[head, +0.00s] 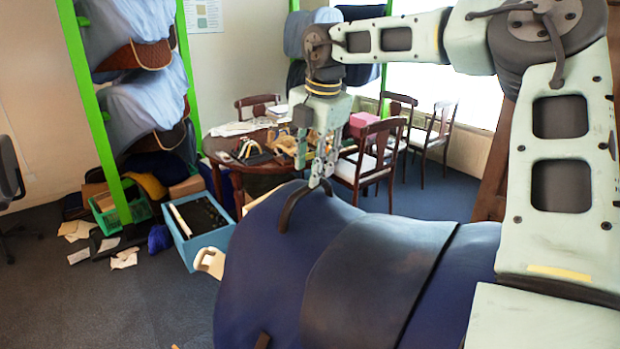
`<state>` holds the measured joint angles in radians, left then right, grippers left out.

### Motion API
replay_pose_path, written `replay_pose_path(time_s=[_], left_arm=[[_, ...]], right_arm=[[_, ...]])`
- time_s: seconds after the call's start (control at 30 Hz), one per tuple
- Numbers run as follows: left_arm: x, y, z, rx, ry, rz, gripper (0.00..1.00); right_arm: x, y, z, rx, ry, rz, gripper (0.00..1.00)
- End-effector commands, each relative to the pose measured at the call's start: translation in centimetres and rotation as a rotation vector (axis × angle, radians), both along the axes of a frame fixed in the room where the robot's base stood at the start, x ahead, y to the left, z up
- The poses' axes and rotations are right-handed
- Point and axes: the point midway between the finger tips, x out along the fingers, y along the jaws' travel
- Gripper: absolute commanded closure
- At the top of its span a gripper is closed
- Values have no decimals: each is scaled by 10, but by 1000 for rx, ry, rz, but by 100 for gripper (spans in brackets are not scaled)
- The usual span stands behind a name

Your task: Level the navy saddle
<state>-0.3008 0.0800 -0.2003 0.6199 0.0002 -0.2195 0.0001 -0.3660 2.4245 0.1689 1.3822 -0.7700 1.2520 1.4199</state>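The navy saddle (275,265) fills the lower middle of the head view, with a broad dark band (365,275) across it. A dark curved handle (290,213) stands up at its far end. My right gripper (320,182) comes down from above, and its fingertips close around the top of this handle. The fingertips are small here, and the contact is partly hidden. The saddle's underside and its support are out of sight. My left gripper is not in view.
A pale cream piece (210,262) sticks out left of the saddle. Behind are a cluttered round table (225,148) and wooden chairs (372,155). A green rack (95,110) holds more saddles at left, with a blue crate (187,250) below. Grey carpet is open at lower left.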

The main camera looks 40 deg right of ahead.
Motion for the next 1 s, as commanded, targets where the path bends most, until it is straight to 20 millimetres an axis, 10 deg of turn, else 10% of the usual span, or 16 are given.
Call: replay_pose_path(time_s=[0.4, 1.0], left_arm=[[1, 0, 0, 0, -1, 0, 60], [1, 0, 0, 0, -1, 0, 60]], right_arm=[[-13, 4, 65, -1, 0, 1, 64], [-13, 4, 69, -1, 0, 2, 64]])
